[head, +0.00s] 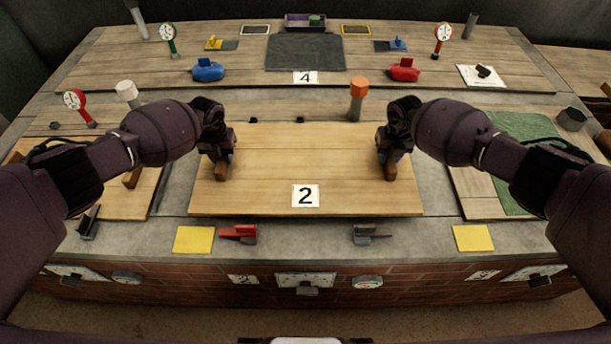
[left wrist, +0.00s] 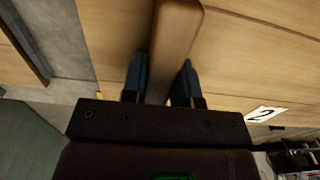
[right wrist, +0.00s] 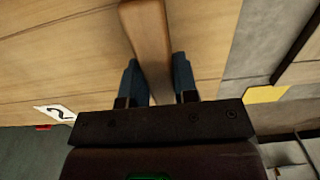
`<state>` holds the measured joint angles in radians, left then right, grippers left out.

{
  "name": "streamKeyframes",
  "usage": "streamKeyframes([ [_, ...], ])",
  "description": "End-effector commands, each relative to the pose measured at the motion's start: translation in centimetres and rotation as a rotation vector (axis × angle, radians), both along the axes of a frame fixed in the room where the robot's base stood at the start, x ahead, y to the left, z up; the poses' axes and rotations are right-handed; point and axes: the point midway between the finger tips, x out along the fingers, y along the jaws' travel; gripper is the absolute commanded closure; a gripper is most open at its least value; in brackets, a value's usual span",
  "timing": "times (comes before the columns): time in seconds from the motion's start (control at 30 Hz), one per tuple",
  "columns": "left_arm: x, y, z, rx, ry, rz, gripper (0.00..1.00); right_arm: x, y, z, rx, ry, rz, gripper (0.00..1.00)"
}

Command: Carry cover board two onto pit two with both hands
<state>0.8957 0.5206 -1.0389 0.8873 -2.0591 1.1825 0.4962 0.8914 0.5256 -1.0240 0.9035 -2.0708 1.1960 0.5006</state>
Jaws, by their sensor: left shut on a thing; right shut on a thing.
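Cover board two (head: 300,160) is a light wooden board with a white "2" label (head: 305,196), in the middle of the head view. It has a wooden handle near each end. My left gripper (head: 221,158) is shut on the left handle (left wrist: 174,40). My right gripper (head: 392,158) is shut on the right handle (right wrist: 148,40). The board looks level. Pit two is not visible; the board hides what lies beneath it. Whether the board touches the counter I cannot tell.
An orange-topped post (head: 358,96) stands just behind the board. A red clamp (head: 240,233) and a grey clamp (head: 371,235) lie in front, with yellow squares (head: 193,240) beside them. A wooden board (head: 120,190) lies left; a green cloth (head: 520,150) lies right.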

Motion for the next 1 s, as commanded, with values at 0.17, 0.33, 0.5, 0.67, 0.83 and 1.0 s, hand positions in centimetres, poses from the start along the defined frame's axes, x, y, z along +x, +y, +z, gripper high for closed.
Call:
streamKeyframes([
  [0.17,0.3,0.1,0.1,0.001,-0.004,0.001,1.0,0.3,-0.1,0.1,-0.002,-0.004,0.0,1.0],
  [0.33,0.3,0.1,0.1,0.001,-0.004,0.001,1.0,0.3,-0.1,0.1,-0.002,-0.004,0.0,1.0],
  [0.5,0.3,0.1,0.1,0.001,-0.004,0.001,1.0,0.3,-0.1,0.1,-0.002,-0.004,0.0,1.0],
  [0.67,0.3,0.1,0.0,0.001,-0.004,0.002,1.0,0.3,-0.1,-0.1,-0.002,-0.004,0.0,1.0],
  [0.83,0.3,0.1,-0.5,0.001,-0.004,0.003,1.0,0.3,-0.1,-0.5,-0.002,-0.003,-0.001,1.0],
  [1.0,0.3,0.1,-1.1,0.001,-0.003,0.002,1.0,0.3,-0.1,-1.1,-0.002,-0.003,-0.002,1.0],
])
